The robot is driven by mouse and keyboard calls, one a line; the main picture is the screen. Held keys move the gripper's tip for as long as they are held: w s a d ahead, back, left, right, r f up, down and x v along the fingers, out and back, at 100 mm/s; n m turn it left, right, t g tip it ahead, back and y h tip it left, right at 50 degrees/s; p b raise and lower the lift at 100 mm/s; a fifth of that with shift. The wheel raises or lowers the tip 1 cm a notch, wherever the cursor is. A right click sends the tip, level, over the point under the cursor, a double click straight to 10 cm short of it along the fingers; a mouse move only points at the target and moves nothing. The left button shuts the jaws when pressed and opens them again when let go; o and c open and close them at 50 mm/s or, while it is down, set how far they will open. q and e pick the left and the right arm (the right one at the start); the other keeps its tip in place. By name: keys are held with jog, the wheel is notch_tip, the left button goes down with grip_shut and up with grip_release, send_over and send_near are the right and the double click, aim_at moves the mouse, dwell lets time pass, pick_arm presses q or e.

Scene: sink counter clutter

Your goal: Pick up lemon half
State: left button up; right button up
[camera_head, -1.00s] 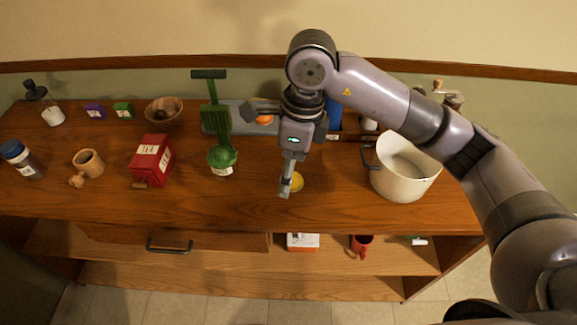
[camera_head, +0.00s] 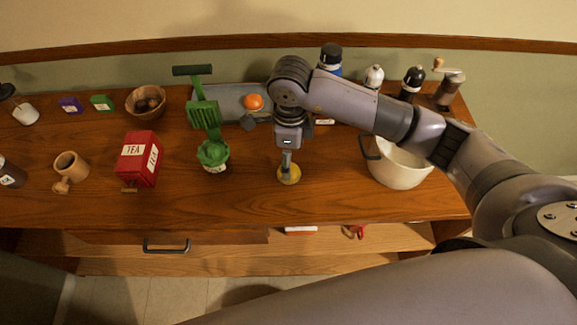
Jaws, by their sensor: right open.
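The lemon half (camera_head: 291,178) is a small yellow round piece on the wooden counter, left of the white pot. My right gripper (camera_head: 286,172) points down right at the lemon half and covers part of it. Its fingers are open; whether they touch the lemon half cannot be told from this angle. My left gripper is not in view.
A white pot (camera_head: 401,168) stands close on the right. A grey tray (camera_head: 229,98) with an orange fruit (camera_head: 253,102) lies behind. The counter's front strip is clear.

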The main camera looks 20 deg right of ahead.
aim_at(295, 170)
jog(key=shift+s+f, duration=0.1)
jog(key=shift+f, duration=0.5)
jog(key=shift+f+p, duration=0.3)
jog(key=shift+p, duration=0.1)
jog(key=f, duration=0.2)
jog(key=f+p, duration=0.1)
jog(key=shift+w+d+f+p, duration=0.2)
jog(key=shift+f+p, duration=0.1)
jog(key=shift+f, duration=0.5)
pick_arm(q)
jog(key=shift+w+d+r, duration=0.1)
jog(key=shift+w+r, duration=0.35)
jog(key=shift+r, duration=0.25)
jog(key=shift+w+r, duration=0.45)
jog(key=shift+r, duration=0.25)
pick_arm(e)
jog(key=c, duration=1.3)
jog(key=shift+o, duration=0.2)
jog(key=shift+r, duration=0.15)
